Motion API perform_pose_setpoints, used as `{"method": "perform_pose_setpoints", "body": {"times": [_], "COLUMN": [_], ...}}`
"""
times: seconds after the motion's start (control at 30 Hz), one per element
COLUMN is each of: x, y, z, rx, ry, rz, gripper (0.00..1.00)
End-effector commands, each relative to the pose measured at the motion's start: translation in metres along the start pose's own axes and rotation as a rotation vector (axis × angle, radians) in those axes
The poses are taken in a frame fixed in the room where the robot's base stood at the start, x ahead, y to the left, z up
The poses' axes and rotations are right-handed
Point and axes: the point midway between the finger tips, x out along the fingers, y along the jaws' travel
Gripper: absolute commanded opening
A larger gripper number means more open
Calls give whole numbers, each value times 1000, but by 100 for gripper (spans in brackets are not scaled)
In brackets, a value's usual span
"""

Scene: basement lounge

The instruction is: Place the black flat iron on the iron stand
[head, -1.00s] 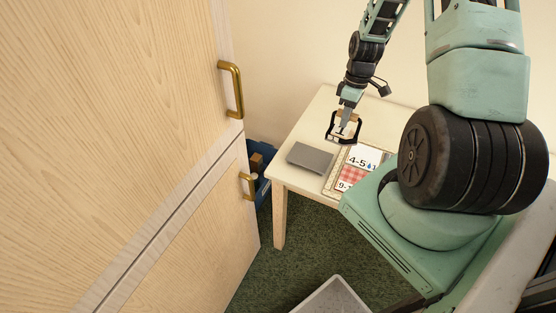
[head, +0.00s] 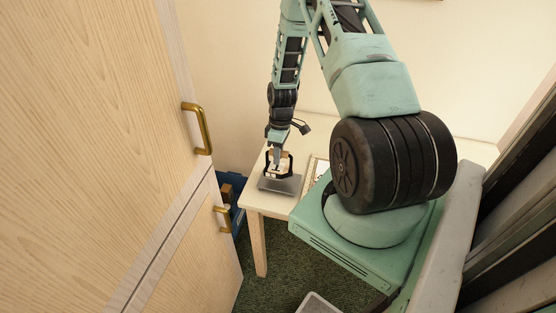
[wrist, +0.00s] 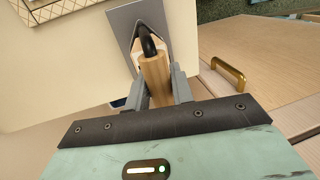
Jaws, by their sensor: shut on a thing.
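My gripper (head: 278,162) is shut on the wooden handle of the flat iron (wrist: 155,78). The handle's black curved neck shows just beyond my fingers (wrist: 160,88) in the wrist view. The iron's sole is mostly hidden by the handle and fingers. The grey flat plate that looks like the iron stand (head: 279,186) lies at the left end of the cream table. It also shows beneath the iron in the wrist view (wrist: 123,20). The iron is over this plate; I cannot tell whether they touch.
The cream table (head: 255,201) stands against the wall. A patterned board or papers (head: 315,172) lie right of the plate, partly hidden by my arm. A wooden cabinet (head: 90,150) with brass handles is close on the left. A blue bin (head: 237,215) stands between cabinet and table.

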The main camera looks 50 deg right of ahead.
Motion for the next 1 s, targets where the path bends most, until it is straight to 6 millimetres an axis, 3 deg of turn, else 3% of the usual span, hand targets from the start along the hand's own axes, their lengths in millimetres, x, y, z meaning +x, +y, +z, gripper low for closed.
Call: {"method": "perform_pose_setpoints", "body": {"times": [0.23, 0.7, 0.73, 0.8, 1.0], "x": [27, 36, 35, 34, 34], "y": [5, 7, 7, 6, 6], "z": [0, 0, 0, 0, 0], "rx": [1, 0, 0, 1, 1], "ry": [0, 0, 0, 0, 0], "rz": [0, 0, 0, 0, 0], "gripper": [0, 0, 32, 45, 45]}}
